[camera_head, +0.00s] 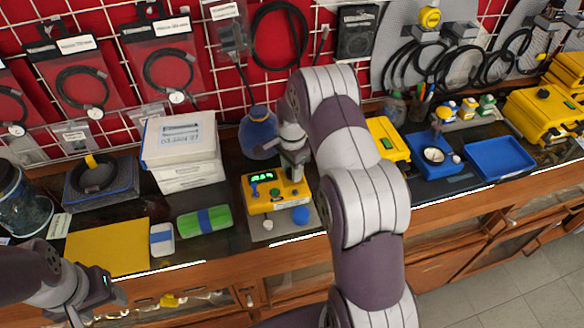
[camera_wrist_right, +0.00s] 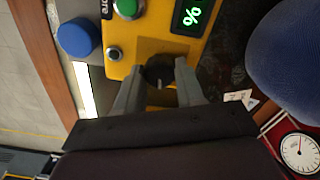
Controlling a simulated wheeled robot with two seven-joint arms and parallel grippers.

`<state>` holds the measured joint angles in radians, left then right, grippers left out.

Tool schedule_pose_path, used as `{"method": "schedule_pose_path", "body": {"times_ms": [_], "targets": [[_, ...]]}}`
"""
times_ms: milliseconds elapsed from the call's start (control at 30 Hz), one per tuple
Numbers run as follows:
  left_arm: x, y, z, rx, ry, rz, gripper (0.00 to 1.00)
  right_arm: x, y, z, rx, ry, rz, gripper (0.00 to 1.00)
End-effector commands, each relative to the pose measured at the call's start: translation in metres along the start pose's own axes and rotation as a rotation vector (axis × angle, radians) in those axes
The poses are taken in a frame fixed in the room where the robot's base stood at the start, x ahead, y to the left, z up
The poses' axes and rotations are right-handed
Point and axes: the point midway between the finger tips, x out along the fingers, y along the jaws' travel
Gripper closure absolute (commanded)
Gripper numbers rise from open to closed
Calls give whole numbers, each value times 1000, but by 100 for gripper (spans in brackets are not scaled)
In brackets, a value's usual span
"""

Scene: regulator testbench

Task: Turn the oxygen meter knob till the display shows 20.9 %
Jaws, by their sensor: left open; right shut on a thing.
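The oxygen meter is a yellow box (camera_head: 262,204) on a grey plate near the bench's front edge. Its green-lit display (camera_head: 263,177) is too small to read surely in the head view; the wrist view shows only a "%" sign (camera_wrist_right: 192,16). My right gripper (camera_wrist_right: 158,80) is shut on the black knob (camera_wrist_right: 158,69), a finger on each side. In the head view my right gripper (camera_head: 296,172) comes down over the meter's right end and hides the knob. My left gripper (camera_head: 100,308) is open and empty at the lower left, before the bench.
A blue round cap (camera_head: 300,215) stands close to the meter's front. A blue flask (camera_head: 257,133) is behind it, and white boxes (camera_head: 180,150) are at left. A green-and-blue block (camera_head: 204,220) and yellow mat (camera_head: 107,247) lie left. A blue tray (camera_head: 500,158) is right.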

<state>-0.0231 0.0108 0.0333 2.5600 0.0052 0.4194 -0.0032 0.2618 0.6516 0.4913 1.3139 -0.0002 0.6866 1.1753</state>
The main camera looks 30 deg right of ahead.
Motion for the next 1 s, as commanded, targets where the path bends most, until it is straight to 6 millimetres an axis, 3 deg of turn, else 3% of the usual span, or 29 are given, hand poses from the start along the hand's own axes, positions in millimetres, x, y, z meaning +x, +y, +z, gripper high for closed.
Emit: {"method": "schedule_pose_path", "body": {"times_ms": [133, 167, 200, 233, 500, 600, 900, 1000], "targets": [[-1, 0, 0, 0, 0, 0, 42, -4, -3, -1, -1, 4, -10, 93], [-1, 0, 0, 0, 0, 0, 42, -4, -3, -1, -1, 4, -10, 56], [-1, 0, 0, 0, 0, 0, 42, -4, -3, -1, -1, 4, -10, 43], [-1, 0, 0, 0, 0, 0, 42, -4, -3, -1, -1, 4, -9, 37], [0, 0, 0, 0, 0, 0, 42, -2, -2, -1, -1, 2, -5, 37], [3, 0, 0, 0, 0, 0, 42, -10, -2, -1, -1, 3, -6, 37], [21, 0, 2, 0, 0, 0, 42, -86, -2, 0, -1, 5, -10, 37], [15, 0, 2, 0, -1, 0, 42, -113, -1, 0, -1, 4, -8, 37]]}}
